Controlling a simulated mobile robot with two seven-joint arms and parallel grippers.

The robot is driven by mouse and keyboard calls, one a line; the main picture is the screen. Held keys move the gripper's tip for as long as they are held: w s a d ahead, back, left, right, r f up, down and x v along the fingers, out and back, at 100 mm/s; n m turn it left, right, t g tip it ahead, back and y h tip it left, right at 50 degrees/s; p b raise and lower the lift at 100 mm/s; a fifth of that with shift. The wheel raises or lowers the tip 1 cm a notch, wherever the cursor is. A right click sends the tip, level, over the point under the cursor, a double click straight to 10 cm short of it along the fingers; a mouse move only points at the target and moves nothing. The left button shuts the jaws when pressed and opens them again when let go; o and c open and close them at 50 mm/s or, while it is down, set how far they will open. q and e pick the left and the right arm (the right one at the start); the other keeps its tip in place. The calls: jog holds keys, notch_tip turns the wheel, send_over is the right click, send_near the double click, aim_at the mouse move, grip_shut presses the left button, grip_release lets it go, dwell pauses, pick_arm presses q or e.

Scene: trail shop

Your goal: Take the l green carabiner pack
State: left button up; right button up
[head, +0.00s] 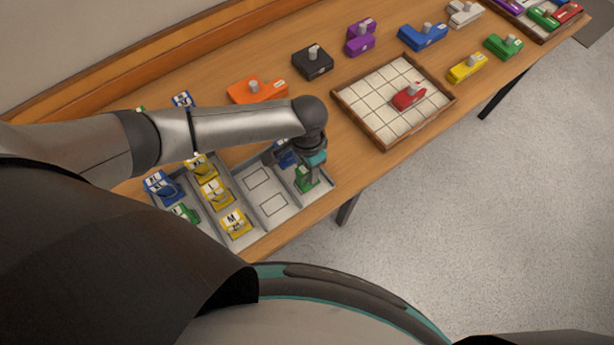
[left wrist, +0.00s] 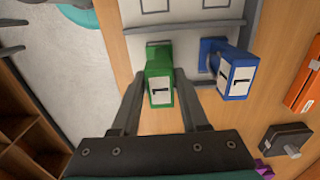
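The green carabiner pack marked L (head: 305,181) stands in the front of the tray's right-hand lane in the head view. In the left wrist view the green pack (left wrist: 160,82) is upright, its label towards the camera. My left gripper (head: 309,166) is over the pack, pointing down. In the left wrist view the fingers of my left gripper (left wrist: 159,72) lie on either side of the green pack, very close to it. I cannot tell whether they press on it. My right gripper is out of view.
A blue pack (left wrist: 237,72) marked L stands beside the green one, just right of the right finger; it also shows partly hidden in the head view (head: 286,157). The grey tray (head: 262,191) holds several yellow and blue packs. A gridded wooden tray (head: 388,122) holds a red piece.

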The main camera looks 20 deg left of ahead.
pick_arm(q)
grip_shut()
dwell(1.0)
